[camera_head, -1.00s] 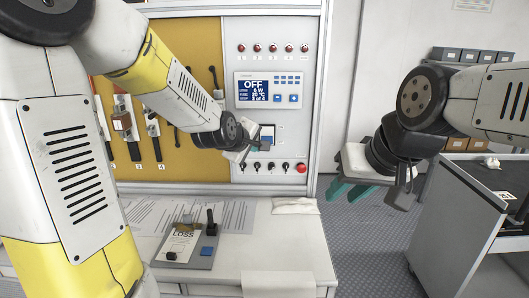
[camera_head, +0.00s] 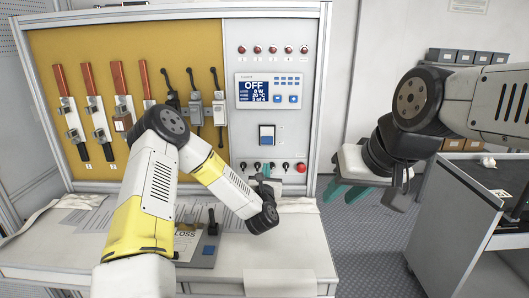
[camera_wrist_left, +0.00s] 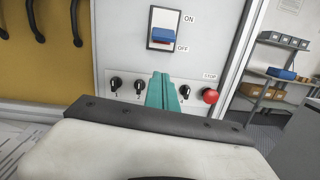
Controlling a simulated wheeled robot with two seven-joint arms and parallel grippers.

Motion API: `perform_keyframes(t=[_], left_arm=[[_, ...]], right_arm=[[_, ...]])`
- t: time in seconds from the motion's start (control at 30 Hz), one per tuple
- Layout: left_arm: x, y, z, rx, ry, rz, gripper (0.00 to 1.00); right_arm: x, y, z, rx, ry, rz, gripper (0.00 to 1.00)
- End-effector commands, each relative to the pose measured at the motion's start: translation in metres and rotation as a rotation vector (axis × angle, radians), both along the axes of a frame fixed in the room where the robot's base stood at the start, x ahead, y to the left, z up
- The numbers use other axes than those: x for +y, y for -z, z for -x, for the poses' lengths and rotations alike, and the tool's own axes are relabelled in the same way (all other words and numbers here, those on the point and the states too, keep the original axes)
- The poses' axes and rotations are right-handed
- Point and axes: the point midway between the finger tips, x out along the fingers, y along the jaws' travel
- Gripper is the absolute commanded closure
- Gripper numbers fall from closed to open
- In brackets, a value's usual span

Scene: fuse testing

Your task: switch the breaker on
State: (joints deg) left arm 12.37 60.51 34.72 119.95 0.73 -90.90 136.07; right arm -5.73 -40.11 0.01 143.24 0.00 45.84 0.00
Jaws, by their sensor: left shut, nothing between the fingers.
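The breaker (camera_head: 267,135) is a blue rocker switch in a white frame on the grey panel. In the left wrist view the breaker (camera_wrist_left: 165,35) has ON printed by its top and OFF by its bottom, with a red strip low on the rocker. The display (camera_head: 268,91) above reads OFF. My left gripper (camera_head: 265,179) is below the breaker, in front of the knob row. Its teal fingers (camera_wrist_left: 162,88) are together, empty, and apart from the breaker. My right gripper (camera_head: 347,190) hangs right of the panel, its teal fingers apart and empty.
A row of black knobs (camera_wrist_left: 140,87) and a red stop button (camera_wrist_left: 210,96) lie close to my left fingers. The LOSS tray (camera_head: 205,248) is on the bench below my left arm. A dark-topped cart (camera_head: 455,215) stands at right.

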Motion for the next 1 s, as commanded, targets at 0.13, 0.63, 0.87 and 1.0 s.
perform_keyframes(t=[0.13, 0.63, 0.87, 1.0], left_arm=[[0.005, 0.007, 0.001, -0.012, -0.031, 0.077, 1.00], [0.006, 0.007, -0.006, -0.016, -0.035, 0.085, 1.00], [0.006, 0.002, -0.047, -0.018, -0.035, 0.085, 1.00], [0.005, -0.001, -0.075, -0.018, -0.034, 0.085, 1.00]], right_arm=[[0.000, 0.000, 0.000, 0.000, 0.000, 0.000, 0.68], [0.000, 0.000, 0.000, 0.000, 0.000, 0.000, 0.68], [0.000, 0.000, 0.000, 0.000, 0.000, 0.000, 0.68], [0.000, 0.000, 0.000, 0.000, 0.000, 0.000, 0.68]])
